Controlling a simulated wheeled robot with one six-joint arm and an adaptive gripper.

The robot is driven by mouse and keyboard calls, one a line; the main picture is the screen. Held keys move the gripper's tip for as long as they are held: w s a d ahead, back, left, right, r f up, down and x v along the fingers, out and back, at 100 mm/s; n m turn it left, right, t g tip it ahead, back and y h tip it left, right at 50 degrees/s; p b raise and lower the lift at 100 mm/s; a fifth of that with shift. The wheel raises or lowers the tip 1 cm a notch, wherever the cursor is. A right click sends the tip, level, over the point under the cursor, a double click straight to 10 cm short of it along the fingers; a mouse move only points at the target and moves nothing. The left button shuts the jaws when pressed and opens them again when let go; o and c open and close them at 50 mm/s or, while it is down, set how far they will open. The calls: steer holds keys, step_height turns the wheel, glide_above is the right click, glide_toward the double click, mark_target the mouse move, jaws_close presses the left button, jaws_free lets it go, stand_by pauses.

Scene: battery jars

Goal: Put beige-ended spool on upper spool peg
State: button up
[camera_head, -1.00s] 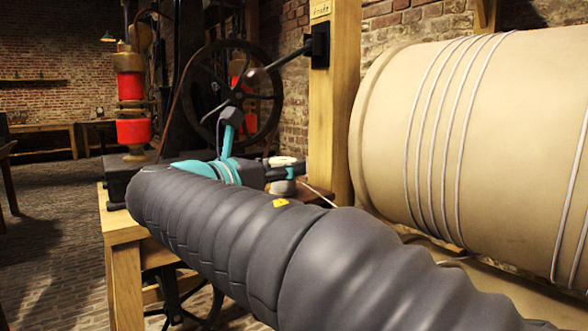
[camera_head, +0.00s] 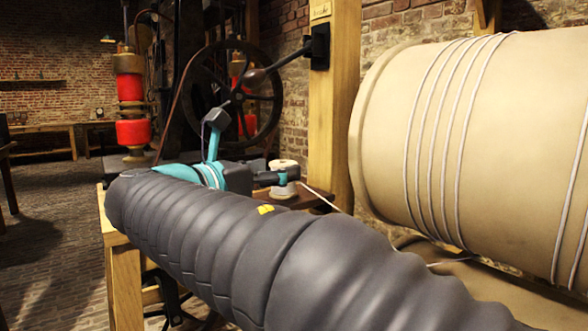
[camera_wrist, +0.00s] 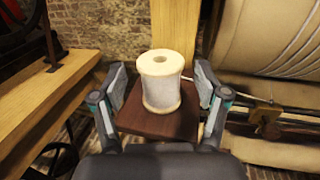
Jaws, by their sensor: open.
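The beige-ended spool (camera_wrist: 161,82) stands upright on a small dark wooden shelf (camera_wrist: 150,124) in the wrist view, with white thread wound around its middle. In the head view the spool (camera_head: 284,170) shows just beyond my arm, beside the wooden post. My gripper (camera_wrist: 160,92) is open, with one finger on each side of the spool and a gap visible on both sides. A thread runs from the spool to the right. I cannot make out the upper spool peg in either view.
A wooden post (camera_head: 334,120) with a black lever mount (camera_head: 319,46) rises behind the spool. A large beige drum (camera_head: 390,130) wound with cord stands close on the right. A wooden bench (camera_head: 122,262) and a spoked wheel (camera_head: 268,75) are to the left.

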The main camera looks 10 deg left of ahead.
steer(key=v, duration=0.9)
steer(key=shift+s, duration=0.35)
